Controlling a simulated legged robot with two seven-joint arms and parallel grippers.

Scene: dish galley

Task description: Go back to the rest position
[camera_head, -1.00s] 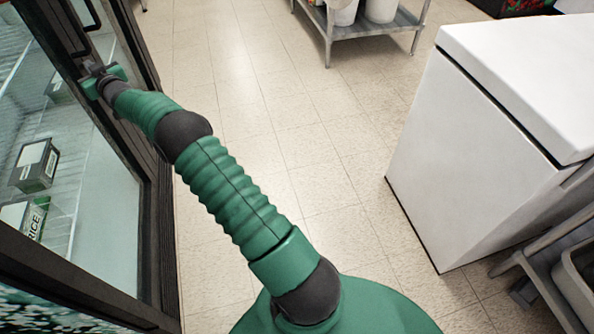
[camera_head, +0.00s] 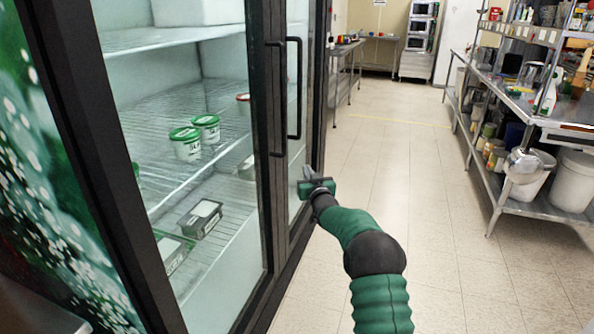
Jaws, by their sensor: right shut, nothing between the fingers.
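My right gripper (camera_head: 308,174) is at the end of the green and dark grey arm that comes up from the bottom of the head view. It is shut and empty. It shows in front of the right glass door of the tall fridge (camera_head: 270,212), low and to the right of the two dark door handles (camera_head: 294,87). I cannot tell whether it touches the door or its frame. My left gripper is not in view.
Behind the fridge glass are green-lidded tubs (camera_head: 186,145) and dark boxes (camera_head: 200,219) on wire shelves. At the right stands a metal shelf table (camera_head: 490,150) with white buckets (camera_head: 573,180) and bottles. The tiled floor (camera_head: 400,140) between is clear.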

